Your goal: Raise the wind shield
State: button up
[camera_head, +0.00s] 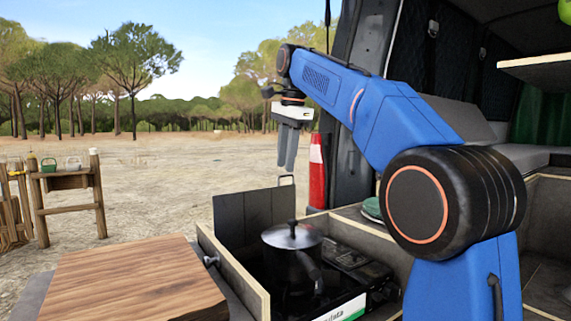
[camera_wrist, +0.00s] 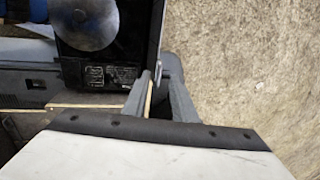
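The wind shield (camera_head: 250,212) is a dark flat panel standing upright along the far side of the stove box. A small wire handle (camera_head: 287,180) sticks up at its right end. In the wrist view the shield (camera_wrist: 155,42) shows almost edge-on as a thin dark strip, with the handle (camera_wrist: 159,72) at its near end. My gripper (camera_head: 287,168) points down above the shield's right end, apart from it. In the wrist view its fingers (camera_wrist: 158,80) are spread with a gap between them, and nothing is held.
A black pot (camera_head: 290,262) with a lid stands on the camping stove (camera_head: 350,300) close to the shield. A wooden board (camera_head: 135,280) lies at the front left. A red-and-white post (camera_head: 317,170) stands behind my gripper by the van. Open ground lies beyond.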

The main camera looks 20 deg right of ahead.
jog(key=shift+s+d+r, duration=0.1)
jog(key=shift+s+r, duration=0.1)
jog(key=shift+r, duration=0.75)
jog(key=shift+s+d+r, duration=0.1)
jog(key=shift+s+r, duration=0.05)
jog(key=shift+r, duration=0.85)
jog(key=shift+s+r, duration=0.2)
jog(key=shift+r, duration=0.75)
jog(key=shift+s, duration=0.1)
